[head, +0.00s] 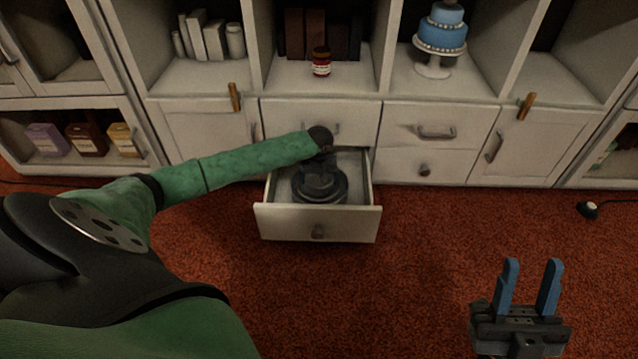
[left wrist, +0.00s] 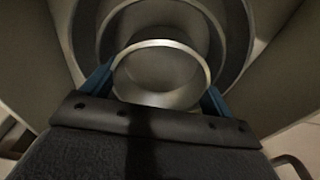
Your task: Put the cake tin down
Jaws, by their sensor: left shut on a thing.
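A small round grey cake tin (left wrist: 160,96) shows in the left wrist view with its rim between my blue fingertips. My left gripper (left wrist: 156,88) is shut on it. Larger round grey rims (left wrist: 235,45) curve around and beyond it; I cannot tell whether they are separate tins. In the head view my left arm reaches down into the open drawer (head: 318,222), and dark round metalware (head: 320,198) shows below the wrist, inside the drawer. The left fingertips are hidden there. My right gripper (head: 528,288) is open and empty above the carpet at lower right.
The drawer juts out from a white cabinet, below a closed drawer (head: 360,122). On the shelves above stand a red jar (head: 321,62) and a blue cake on a stand (head: 442,32). The red carpet (head: 420,240) in front is clear.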

